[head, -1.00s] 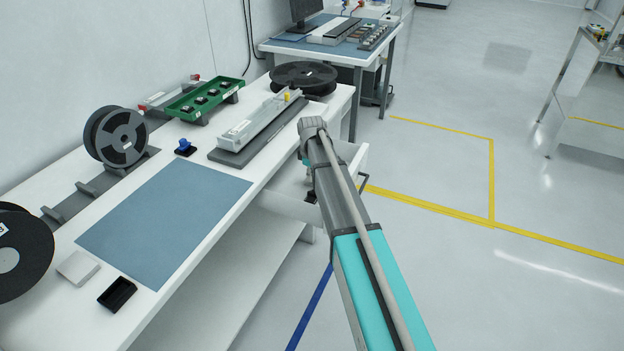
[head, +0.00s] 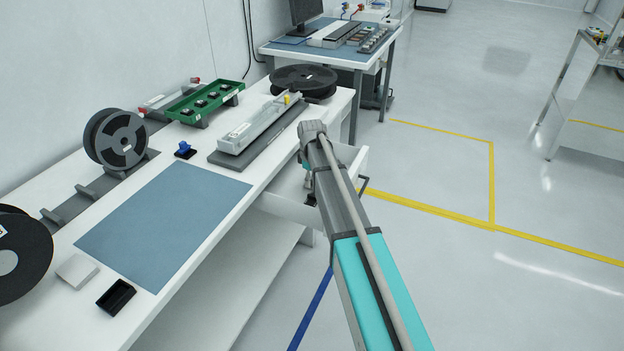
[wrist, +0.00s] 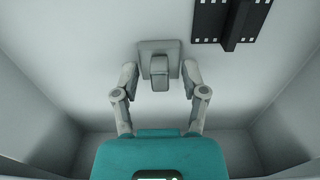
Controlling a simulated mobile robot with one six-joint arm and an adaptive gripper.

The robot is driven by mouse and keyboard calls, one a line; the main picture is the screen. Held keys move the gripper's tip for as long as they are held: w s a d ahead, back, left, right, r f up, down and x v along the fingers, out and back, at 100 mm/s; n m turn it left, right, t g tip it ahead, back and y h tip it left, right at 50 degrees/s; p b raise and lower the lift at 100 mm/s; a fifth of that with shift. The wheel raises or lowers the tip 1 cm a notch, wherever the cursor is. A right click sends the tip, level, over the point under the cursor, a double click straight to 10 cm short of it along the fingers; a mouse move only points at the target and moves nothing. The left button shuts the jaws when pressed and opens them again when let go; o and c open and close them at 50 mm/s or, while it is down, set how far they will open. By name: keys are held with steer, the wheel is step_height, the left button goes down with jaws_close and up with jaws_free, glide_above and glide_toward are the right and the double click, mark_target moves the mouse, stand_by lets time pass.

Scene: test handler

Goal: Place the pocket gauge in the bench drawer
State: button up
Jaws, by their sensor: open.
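The bench drawer (head: 284,207) is pulled out under the right side of the white bench. In the wrist view my open gripper (wrist: 160,76) is inside the drawer, pointing down at its pale floor (wrist: 95,60). A grey piece with a square plate and a raised grip block, which looks like the pocket gauge (wrist: 147,48), is at the drawer floor. The grip block stands between my spread fingertips, with a gap on each side. In the head view my arm hides the gauge and most of the gripper.
A black slotted strip part (wrist: 209,22) lies in the drawer, right of the gauge. Drawer walls rise close on both sides. On the bench are a blue mat (head: 165,222), a grey rail fixture (head: 262,128), a green tray (head: 205,102) and reels (head: 120,140).

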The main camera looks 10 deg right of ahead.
mark_target(311, 178)
steer(key=shift+r, duration=0.1)
step_height(311, 178, up, 12)
steer(key=p, duration=1.2)
steer(key=shift+s, duration=0.1)
stand_by(0.7)
steer(key=s+m, duration=1)
steer(key=s, duration=1.8)
steer(key=shift+m, duration=0.4)
steer(key=shift+s, duration=0.2)
